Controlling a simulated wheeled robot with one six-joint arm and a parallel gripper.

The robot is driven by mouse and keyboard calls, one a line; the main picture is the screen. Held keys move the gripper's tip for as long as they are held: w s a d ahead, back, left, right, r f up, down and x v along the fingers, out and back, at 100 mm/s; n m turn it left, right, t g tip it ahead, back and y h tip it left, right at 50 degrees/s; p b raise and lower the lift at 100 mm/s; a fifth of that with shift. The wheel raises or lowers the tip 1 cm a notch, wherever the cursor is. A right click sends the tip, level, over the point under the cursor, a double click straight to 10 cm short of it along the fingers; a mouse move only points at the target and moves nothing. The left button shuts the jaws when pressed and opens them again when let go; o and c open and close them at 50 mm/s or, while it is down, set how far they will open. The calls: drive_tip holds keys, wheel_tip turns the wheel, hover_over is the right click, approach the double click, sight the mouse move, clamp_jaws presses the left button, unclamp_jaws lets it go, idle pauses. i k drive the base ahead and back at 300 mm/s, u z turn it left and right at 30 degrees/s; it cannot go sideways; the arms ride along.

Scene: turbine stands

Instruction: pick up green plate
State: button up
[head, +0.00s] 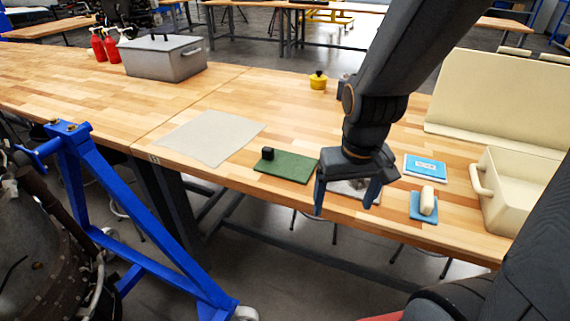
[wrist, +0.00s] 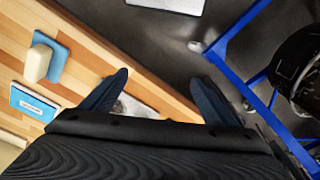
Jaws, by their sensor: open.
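The green plate (head: 288,167) lies flat on the wooden table near its front edge, with a small black block (head: 267,153) at its left end. My gripper (head: 346,205) is to the right of the plate and nearer the camera, pointing down, open and empty. In the wrist view my gripper (wrist: 158,95) shows both fingers spread apart over the table's front edge and the floor. The green plate does not show in the wrist view.
A blue plate with a cream block (head: 427,201), a blue booklet (head: 426,167) and a cream case (head: 500,190) lie to the right. A grey sheet (head: 210,138) lies left. A blue stand (head: 85,190) stands in front. A silvery item (head: 352,188) is partly hidden behind my gripper.

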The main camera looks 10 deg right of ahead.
sight(283, 164)
drive_tip(key=u, duration=0.55)
drive_tip(key=k, duration=1.25)
drive_tip(key=u, duration=0.1)
drive_tip(key=i, duration=0.4)
drive_tip(key=z, duration=0.65)
drive_tip(key=i, duration=1.35)
drive_tip(key=u, duration=0.75)
